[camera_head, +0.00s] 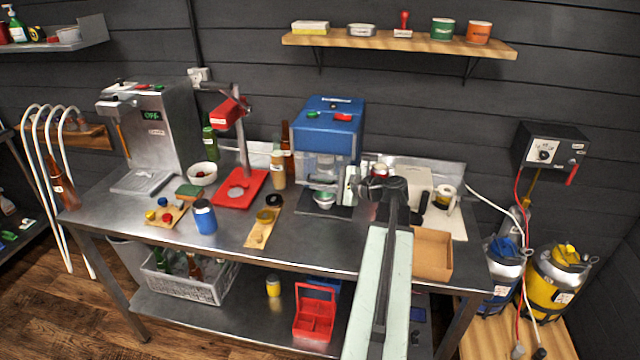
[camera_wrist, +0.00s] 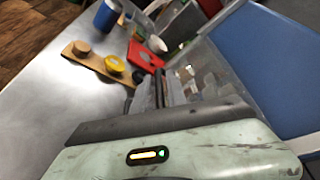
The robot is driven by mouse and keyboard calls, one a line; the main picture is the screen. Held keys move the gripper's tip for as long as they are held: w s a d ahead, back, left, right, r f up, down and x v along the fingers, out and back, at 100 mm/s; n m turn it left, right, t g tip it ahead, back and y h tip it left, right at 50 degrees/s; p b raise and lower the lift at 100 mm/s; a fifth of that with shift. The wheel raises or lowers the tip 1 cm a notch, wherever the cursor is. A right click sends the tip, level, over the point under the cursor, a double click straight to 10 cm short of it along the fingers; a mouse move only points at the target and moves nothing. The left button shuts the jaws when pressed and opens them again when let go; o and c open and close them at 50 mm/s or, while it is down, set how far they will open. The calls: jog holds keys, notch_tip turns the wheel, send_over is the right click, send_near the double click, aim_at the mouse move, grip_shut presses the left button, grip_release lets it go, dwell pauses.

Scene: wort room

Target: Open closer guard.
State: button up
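The closer is a blue machine (camera_head: 333,125) near the middle back of the bench, with a green and a red button on its front. Its clear guard (camera_head: 322,168) hangs at the front below the blue housing and looks lowered. A small green-and-white can (camera_head: 323,198) stands below it. In the wrist view the clear guard (camera_wrist: 205,75) is just right of my dark gripper fingers (camera_wrist: 160,88), beside the blue housing (camera_wrist: 275,60). Contact and finger gap are unclear.
A red stand (camera_head: 240,188) and a brown bottle (camera_head: 287,150) are left of the closer. A wooden board with round pieces (camera_head: 262,235) lies in front. A cardboard box (camera_head: 432,255) and a white board with a mug (camera_head: 445,198) are to the right.

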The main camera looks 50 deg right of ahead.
grip_shut()
dwell(1.4)
